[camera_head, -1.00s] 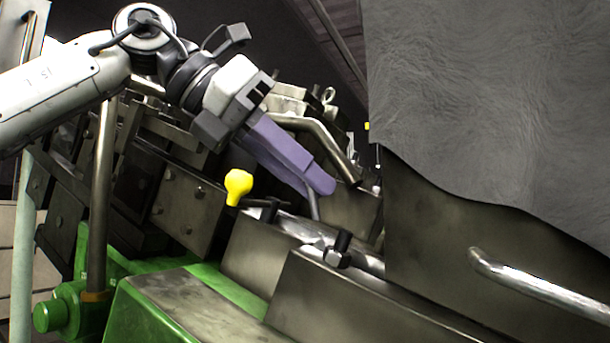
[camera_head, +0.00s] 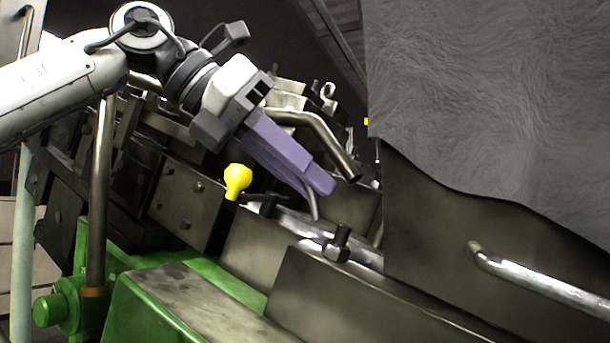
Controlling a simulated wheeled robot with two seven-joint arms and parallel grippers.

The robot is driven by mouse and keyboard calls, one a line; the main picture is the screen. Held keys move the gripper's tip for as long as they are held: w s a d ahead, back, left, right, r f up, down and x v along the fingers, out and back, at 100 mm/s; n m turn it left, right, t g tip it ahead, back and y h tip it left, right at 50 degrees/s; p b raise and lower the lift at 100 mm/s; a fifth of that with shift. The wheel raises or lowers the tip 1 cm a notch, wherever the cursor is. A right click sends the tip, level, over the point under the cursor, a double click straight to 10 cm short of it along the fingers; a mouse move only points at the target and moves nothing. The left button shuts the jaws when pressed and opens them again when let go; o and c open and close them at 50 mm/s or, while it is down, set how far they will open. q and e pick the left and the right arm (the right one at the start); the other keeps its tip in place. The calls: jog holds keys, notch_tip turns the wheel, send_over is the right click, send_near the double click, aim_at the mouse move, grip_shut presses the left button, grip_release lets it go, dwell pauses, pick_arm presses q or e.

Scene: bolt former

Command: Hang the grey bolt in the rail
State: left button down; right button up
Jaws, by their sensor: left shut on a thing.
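My left gripper (camera_head: 318,187), with long purple fingers, comes in from the upper left and is shut. A thin grey shank (camera_head: 314,207), which looks like the grey bolt, shows just below the fingertips and points down. Its upper part is hidden by the fingers. The rail (camera_head: 299,222) is the bright metal strip running down to the right between steel blocks. The shank's lower end is close to the rail's far side; I cannot tell whether it touches or is in it. My right gripper is out of view.
A dark bolt-like clamp (camera_head: 340,239) stands on the rail to the lower right. A yellow knob (camera_head: 238,179) stands to the left of the fingers. A bent metal pipe (camera_head: 322,135) lies behind them. A large grey cover (camera_head: 480,100) fills the upper right.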

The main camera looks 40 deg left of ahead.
pick_arm(q)
jog(key=shift+f, duration=0.15)
jog(key=shift+d+f, duration=0.1)
jog(key=shift+f, duration=0.2)
jog(key=shift+d+f+b, duration=0.15)
jog(key=shift+f+b, duration=0.5)
jog(key=shift+f, duration=0.15)
dwell(1.0)
jog(key=c, duration=2)
grip_release()
jog(key=o, duration=0.4)
jog(key=shift+d, duration=0.1)
jog(key=shift+c, duration=0.2)
jog(key=shift+d, duration=0.1)
